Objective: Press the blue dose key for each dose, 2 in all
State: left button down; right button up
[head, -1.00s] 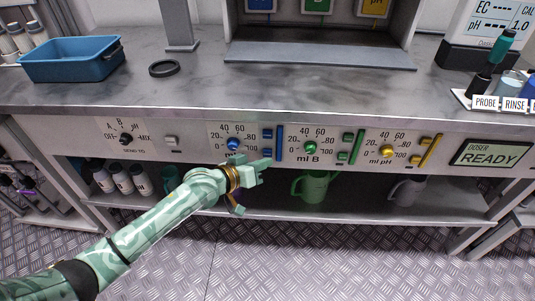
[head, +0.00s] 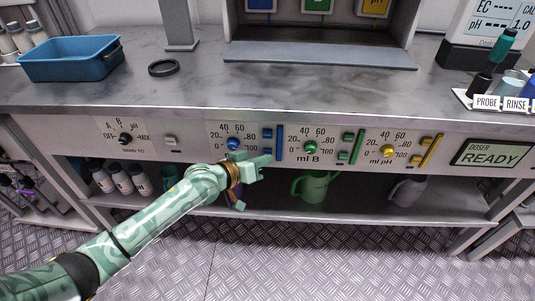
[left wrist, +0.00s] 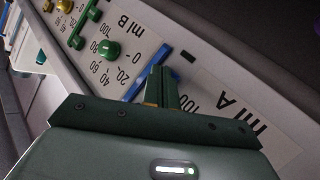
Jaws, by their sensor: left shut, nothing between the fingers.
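I cannot tell whether the tips touch a key. The doser display (head: 491,154) reads READY. My right gripper is not in view.
Green keys (head: 347,139) and yellow keys (head: 425,146) lie to the right on the same panel. The counter edge (head: 330,120) juts above. Below is a shelf with a green jug (head: 314,187) and bottles (head: 122,179).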

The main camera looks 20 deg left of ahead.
pick_arm(q)
jog(key=shift+w+a, duration=0.1)
jog(key=shift+w, duration=0.15)
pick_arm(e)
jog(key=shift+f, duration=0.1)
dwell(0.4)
pick_arm(q)
jog(key=shift+s+d+p, duration=0.25)
jog(key=shift+s+p, duration=0.45)
jog(key=shift+s, duration=0.15)
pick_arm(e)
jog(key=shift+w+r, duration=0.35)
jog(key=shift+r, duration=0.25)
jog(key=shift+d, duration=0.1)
